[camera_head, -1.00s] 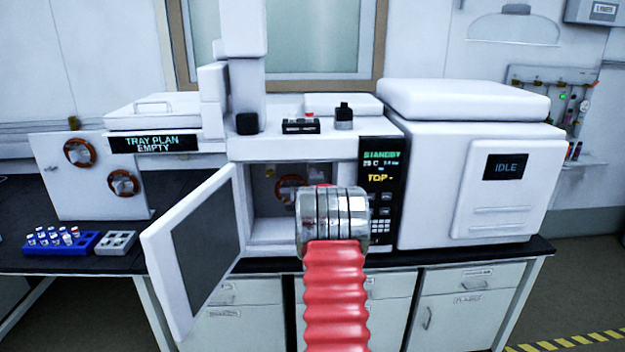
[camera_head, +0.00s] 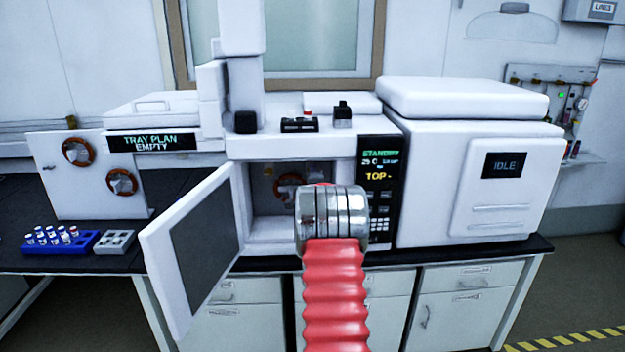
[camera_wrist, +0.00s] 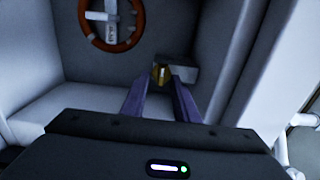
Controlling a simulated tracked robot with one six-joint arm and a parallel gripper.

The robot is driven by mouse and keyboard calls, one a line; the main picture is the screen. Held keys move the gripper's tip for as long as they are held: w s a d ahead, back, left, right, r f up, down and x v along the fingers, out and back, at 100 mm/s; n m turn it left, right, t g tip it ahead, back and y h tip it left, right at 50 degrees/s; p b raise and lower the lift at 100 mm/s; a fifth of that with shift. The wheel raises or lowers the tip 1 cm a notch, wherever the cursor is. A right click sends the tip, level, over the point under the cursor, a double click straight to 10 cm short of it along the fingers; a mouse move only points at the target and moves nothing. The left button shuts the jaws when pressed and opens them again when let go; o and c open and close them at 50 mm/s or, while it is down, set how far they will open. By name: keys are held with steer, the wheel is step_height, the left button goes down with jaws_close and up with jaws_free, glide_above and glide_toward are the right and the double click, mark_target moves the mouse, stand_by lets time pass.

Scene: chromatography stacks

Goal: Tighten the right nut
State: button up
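In the wrist view a small brass nut (camera_wrist: 162,73) sits at the back of the oven chamber, against a grey block (camera_wrist: 185,72). My gripper's two purple fingers (camera_wrist: 160,82) point at it and stand apart, with the nut between or just beyond their tips. I cannot tell whether they touch it. In the head view my red and chrome arm covers the right part of the oven opening and hides my gripper and the nut. Only one nut is clear to me.
The oven's door (camera_head: 195,250) stands open to the left. An orange ring (camera_wrist: 137,38) with a white tag hangs inside, left of the fingers. The chamber's right wall (camera_wrist: 238,50) is close. The oven panel (camera_head: 378,190) reads STANDBY and TOP.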

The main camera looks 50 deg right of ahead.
steer(key=v, duration=1.3)
steer(key=shift+s+a, duration=0.3)
steer(key=shift+f, duration=0.1)
stand_by(0.5)
